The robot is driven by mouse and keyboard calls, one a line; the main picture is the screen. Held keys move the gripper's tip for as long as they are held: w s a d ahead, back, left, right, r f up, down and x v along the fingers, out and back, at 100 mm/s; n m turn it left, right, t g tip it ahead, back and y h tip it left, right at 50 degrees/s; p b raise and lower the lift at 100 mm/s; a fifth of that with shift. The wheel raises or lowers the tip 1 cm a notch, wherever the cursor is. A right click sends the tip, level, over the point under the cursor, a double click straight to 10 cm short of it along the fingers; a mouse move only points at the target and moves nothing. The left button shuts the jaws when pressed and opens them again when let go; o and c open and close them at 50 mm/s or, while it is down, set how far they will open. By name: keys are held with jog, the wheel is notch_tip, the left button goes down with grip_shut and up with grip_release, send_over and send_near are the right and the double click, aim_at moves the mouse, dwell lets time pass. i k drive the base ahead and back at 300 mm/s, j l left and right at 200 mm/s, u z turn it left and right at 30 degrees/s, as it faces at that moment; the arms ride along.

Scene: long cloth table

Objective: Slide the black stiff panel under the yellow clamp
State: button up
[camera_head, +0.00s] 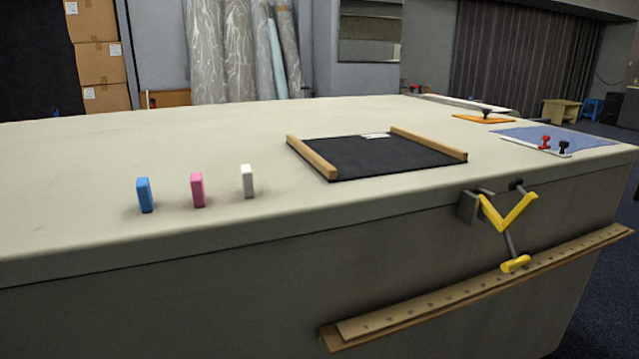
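The black stiff panel (375,158) lies flat on the cloth table, between two wooden strips (312,158) (428,143) at its left and right edges. A small white label (376,136) shows near its far edge. The yellow clamp (507,213) is on the front side of the table, below the top edge and to the right of the panel. It has yellow arms, dark rods and a grey bracket (468,207). The panel and the clamp are apart. My gripper is not in view.
Blue (145,195), pink (197,190) and white (247,181) blocks stand upright on the table (90,160) at the left. An orange board (483,119) and a blue cloth (575,136) with red and black knobs near it lie at the right. A wooden rail (480,287) runs along the table's front.

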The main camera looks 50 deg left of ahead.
aim_at(337, 158)
jog(key=u, duration=2.65)
